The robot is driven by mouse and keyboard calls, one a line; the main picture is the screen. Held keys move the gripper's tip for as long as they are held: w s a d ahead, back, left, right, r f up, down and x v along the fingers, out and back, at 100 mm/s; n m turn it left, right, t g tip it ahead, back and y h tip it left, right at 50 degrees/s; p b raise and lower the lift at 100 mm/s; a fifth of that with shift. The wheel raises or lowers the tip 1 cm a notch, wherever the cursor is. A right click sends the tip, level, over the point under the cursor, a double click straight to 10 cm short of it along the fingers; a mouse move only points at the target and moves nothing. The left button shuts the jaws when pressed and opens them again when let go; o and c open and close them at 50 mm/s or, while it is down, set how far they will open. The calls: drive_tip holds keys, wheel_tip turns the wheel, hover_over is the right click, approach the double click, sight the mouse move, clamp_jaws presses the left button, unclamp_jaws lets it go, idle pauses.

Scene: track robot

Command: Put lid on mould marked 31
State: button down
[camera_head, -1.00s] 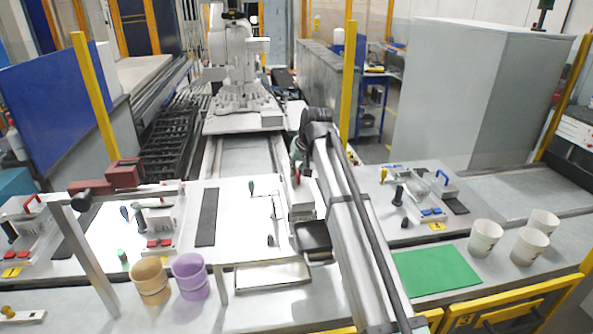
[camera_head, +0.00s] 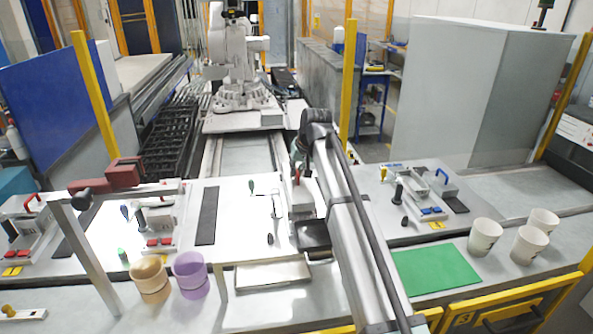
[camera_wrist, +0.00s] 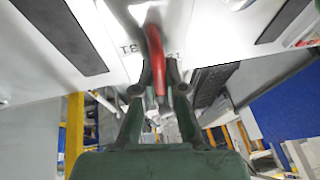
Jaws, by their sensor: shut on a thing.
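My gripper (camera_wrist: 160,85) is shut on a red handle (camera_wrist: 156,50) in the wrist view, one finger on each side of it. The handle joins a light grey part at the top of that view. Dark characters, seemingly 31 seen upside down, show on the white surface (camera_wrist: 185,25) behind it. In the head view, my gripper (camera_head: 297,172) is beside my arm, above a grey-white block (camera_head: 302,197) at the right end of the middle white table. My arm hides part of that block. I cannot tell whether lid and mould touch.
Stations with clamps and red buttons (camera_head: 158,242) stand at the left. Another station (camera_head: 408,200) with a blue handle is at the right. A brown cup (camera_head: 149,278), a purple cup (camera_head: 190,274), white cups (camera_head: 484,236) and a green mat (camera_head: 437,270) are in front.

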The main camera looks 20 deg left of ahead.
drive_tip(key=shift+f, duration=0.65)
idle(1.1)
drive_tip(key=c, duration=1.2)
unclamp_jaws()
